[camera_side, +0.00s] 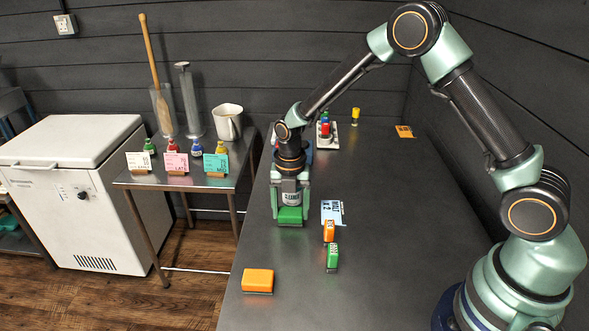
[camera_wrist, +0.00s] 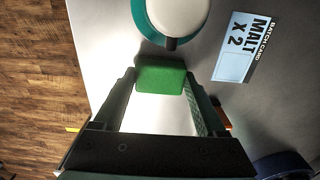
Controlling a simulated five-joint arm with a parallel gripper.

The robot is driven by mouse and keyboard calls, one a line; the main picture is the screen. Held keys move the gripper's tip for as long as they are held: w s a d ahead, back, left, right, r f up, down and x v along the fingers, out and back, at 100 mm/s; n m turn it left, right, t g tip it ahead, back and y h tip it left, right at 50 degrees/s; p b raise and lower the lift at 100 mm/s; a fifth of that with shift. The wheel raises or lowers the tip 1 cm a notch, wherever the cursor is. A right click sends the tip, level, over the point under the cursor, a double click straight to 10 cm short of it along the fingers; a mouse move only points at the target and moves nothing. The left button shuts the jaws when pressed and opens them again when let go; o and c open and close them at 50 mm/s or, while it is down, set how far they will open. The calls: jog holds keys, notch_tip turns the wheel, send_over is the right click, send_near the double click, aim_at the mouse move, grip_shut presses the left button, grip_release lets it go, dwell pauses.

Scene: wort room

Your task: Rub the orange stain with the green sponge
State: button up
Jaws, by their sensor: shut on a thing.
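My gripper (camera_side: 289,212) points down over the left side of the dark table and is shut on the green sponge (camera_side: 289,216). In the wrist view, the green sponge (camera_wrist: 160,76) sits between the two fingertips of my gripper (camera_wrist: 162,82). I cannot tell whether the sponge touches the tabletop. I cannot make out an orange stain in either view; it may be hidden by the sponge or my gripper.
An orange block (camera_side: 257,280) lies at the table's near left. Small orange (camera_side: 329,231) and green (camera_side: 332,258) blocks stand right of my gripper, by a blue card (camera_side: 332,211). A white round thing (camera_wrist: 178,14) is beyond the sponge.

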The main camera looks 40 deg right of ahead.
jog(key=shift+a+r, duration=0.1)
jog(key=shift+r, duration=3.9)
jog(key=shift+s, duration=0.1)
